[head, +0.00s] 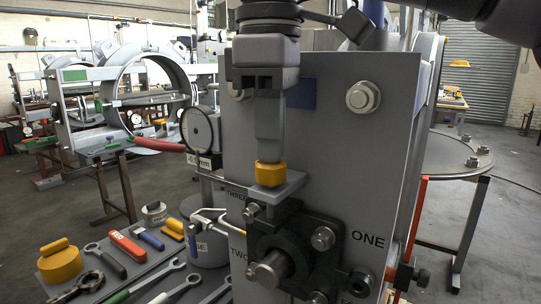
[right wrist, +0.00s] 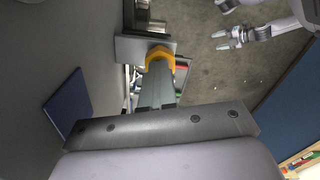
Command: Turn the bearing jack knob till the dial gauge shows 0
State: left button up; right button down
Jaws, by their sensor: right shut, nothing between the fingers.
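The yellow bearing jack knob (head: 270,174) stands on a grey bracket (head: 290,186) on the front of the machine. The knob also shows in the right wrist view (right wrist: 160,54). My right gripper (head: 268,150) points straight down at the knob from above. Its fingers are shut with nothing between them, and their tips are at the knob's top; I cannot tell whether they touch it. The round dial gauge (head: 198,130) is left of the knob; its label starts with "-0." and ends in "mm", the last digit unclear. My left gripper (right wrist: 228,40) shows in the right wrist view, fingers apart and empty, away from the knob.
Below the knob is a dark bearing housing (head: 292,240) with bolts and a shaft end. A bench (head: 150,262) at lower left carries wrenches and other tools. A round flanged cover (head: 455,152) is at right.

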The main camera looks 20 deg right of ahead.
jog(key=m+b, duration=0.1)
jog(key=b, duration=0.2)
jog(key=shift+f+b, duration=0.3)
jog(key=shift+r+m+b, duration=0.15)
jog(key=shift+m+b, duration=0.35)
jog(key=shift+m, duration=0.2)
jog(key=shift+r, duration=0.25)
jog(key=c, duration=1.4)
grip_release()
jog(key=shift+r, duration=0.1)
jog(key=shift+r+p, duration=0.85)
jog(key=shift+p, duration=0.05)
